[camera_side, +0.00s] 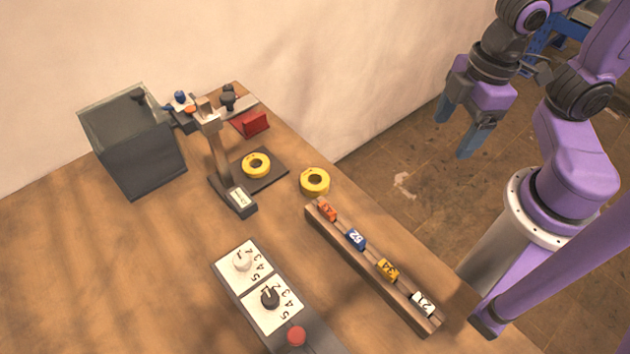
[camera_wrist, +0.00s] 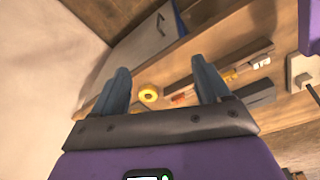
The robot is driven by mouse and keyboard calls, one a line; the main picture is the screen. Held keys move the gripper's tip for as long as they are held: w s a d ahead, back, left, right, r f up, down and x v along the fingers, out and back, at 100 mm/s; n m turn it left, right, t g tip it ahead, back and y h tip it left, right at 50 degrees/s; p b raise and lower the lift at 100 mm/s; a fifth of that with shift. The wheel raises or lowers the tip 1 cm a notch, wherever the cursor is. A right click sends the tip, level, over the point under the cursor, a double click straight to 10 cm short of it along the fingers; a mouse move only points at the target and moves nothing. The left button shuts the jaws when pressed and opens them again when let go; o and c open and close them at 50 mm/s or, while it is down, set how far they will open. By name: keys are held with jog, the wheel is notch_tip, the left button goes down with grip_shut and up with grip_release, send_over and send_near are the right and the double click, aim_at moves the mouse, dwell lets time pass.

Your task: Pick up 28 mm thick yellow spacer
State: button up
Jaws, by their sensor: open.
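Two yellow rings are in the side view. One yellow ring (camera_side: 256,165) lies on the dark base plate of a stand. The other yellow ring (camera_side: 315,181) lies flat on the wooden table, beyond the far end of a wooden rack. I cannot read a thickness on either. My gripper (camera_side: 453,138) is open and empty, high at the right and well apart from both rings. In the wrist view, a yellow ring (camera_wrist: 148,94) shows in the gap between the fingers of my gripper (camera_wrist: 159,64), farther off; I cannot tell which ring it is.
The table's left front is clear.

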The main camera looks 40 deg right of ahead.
jog(key=w+a+f+n+t+y, duration=0.1)
jog(key=w+a+f, duration=0.25)
jog(key=w, duration=0.25)
jog(key=w+a+f+t+y, duration=0.2)
jog(key=w+f, duration=0.2)
jog(key=w, duration=0.1)
jog(key=y, duration=0.9)
send_near(308, 183)
jog(key=shift+t, duration=0.4)
jog(key=shift+f+x, duration=0.25)
jog(key=shift+x, duration=1.5)
jog(key=shift+f+x, duration=0.2)
jog(key=shift+x, duration=1.55)
jog(key=shift+s+d, duration=0.15)
jog(key=c, duration=0.8)
jog(key=shift+r+n, duration=0.15)
jog(key=shift+n, duration=0.15)
